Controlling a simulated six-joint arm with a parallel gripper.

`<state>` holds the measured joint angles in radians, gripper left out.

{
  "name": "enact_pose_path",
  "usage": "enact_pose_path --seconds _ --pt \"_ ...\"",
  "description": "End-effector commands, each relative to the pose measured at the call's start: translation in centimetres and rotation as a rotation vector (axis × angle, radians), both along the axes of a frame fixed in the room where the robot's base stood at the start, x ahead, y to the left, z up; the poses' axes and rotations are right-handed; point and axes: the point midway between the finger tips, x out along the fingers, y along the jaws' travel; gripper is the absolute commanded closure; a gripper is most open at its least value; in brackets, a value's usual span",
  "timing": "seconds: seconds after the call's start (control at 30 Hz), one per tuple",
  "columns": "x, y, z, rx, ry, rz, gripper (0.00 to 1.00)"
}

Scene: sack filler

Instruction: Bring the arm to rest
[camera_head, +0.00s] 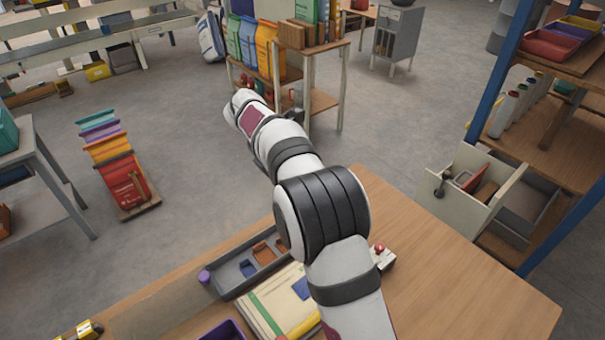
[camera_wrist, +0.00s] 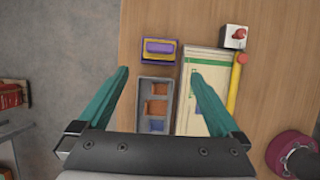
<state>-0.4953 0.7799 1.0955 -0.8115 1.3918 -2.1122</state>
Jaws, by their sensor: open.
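My gripper (camera_wrist: 158,85) shows in the wrist view as two teal fingers spread wide apart, with nothing between them. It is above the wooden table (camera_wrist: 140,20), pointing down at it. Below the fingers are a grey tray (camera_wrist: 142,104) with orange and blue pieces in its compartments and a pale flat sack or pad (camera_wrist: 188,120) with a green stripe. In the head view my white and black arm reaches out over the table (camera_head: 450,270); the gripper's fingers cannot be made out there.
A purple box (camera_wrist: 174,58) and a white box with a red button (camera_wrist: 222,36) sit on the table, beside a yellow stick (camera_wrist: 233,85). In the head view, an open drawer (camera_head: 462,205) juts out at the right under blue-posted shelving. Stacked sacks (camera_head: 120,175) stand on the left floor.

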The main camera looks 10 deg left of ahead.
Motion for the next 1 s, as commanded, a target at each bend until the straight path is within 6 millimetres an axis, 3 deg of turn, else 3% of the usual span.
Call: enact_pose_path --seconds 0.17,0.27,0.33,0.43,0.5,0.6,0.63,0.7,0.77,1.0 --pt "-0.8 -1.0 1.0 0.034 -0.008 -0.085 0.00" --pt "-5.0 -5.5 4.1 0.167 -0.038 -0.468 0.00" --pt "-10.7 -9.5 6.3 0.291 -0.063 -0.899 0.00" --pt "-20.3 -13.5 7.4 0.429 -0.091 -1.556 0.00" --pt "-26.6 -14.8 6.8 0.481 -0.104 -1.975 0.00" --pt "-33.2 -15.1 5.0 0.499 -0.110 -2.445 0.00" --pt "-34.6 -15.0 4.5 0.496 -0.110 -2.548 0.00" --pt "-36.8 -14.7 3.5 0.484 -0.109 -2.723 0.00" --pt "-37.8 -14.6 3.0 0.474 -0.110 -2.803 0.00" --pt "-38.1 -14.5 2.9 0.467 -0.110 -2.835 0.00"
